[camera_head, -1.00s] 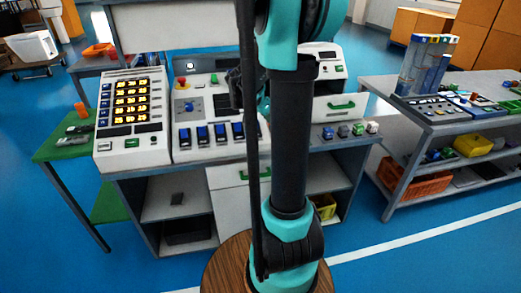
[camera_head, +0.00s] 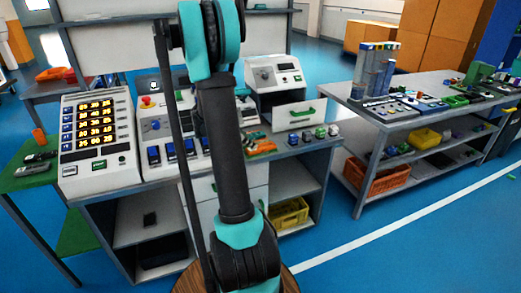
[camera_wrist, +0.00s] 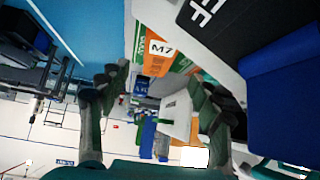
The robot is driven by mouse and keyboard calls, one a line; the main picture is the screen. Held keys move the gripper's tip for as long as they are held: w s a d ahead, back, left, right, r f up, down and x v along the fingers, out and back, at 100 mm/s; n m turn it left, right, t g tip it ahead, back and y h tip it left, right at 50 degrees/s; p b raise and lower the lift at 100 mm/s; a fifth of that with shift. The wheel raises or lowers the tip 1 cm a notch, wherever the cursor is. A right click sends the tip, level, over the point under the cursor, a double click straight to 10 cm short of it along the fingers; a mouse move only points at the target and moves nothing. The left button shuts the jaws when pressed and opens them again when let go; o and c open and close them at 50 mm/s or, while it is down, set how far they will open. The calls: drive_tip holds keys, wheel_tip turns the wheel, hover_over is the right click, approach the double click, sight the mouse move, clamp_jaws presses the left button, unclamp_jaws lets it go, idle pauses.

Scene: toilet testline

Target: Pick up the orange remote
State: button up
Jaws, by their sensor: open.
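In the head view, flat orange-and-green items (camera_head: 260,147) lie on the workbench (camera_head: 300,150) just right of my arm. They are too small to tell whether one is the orange remote. In the wrist view, an orange surface (camera_wrist: 158,65) with a white "M7" label shows between and beyond the fingers; I cannot tell which object it is. My gripper (camera_wrist: 156,86) is open, its two dark fingers apart with nothing held between them. In the head view my arm largely hides the gripper.
A panel with lit displays (camera_head: 97,130) stands on the bench at left. Small blocks (camera_head: 320,132) lie at the bench's right. A second table (camera_head: 430,95) stands right, across blue floor.

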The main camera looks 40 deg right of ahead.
sight(261, 146)
drive_tip(key=shift+d+r+x, duration=0.1)
drive_tip(key=shift+x, duration=1.5)
drive_tip(key=shift+d+r+x, duration=0.1)
drive_tip(key=shift+x, duration=1.45)
drive_tip(key=shift+s, duration=0.1)
drive_tip(key=c, duration=1.3)
drive_tip(key=shift+r, duration=0.1)
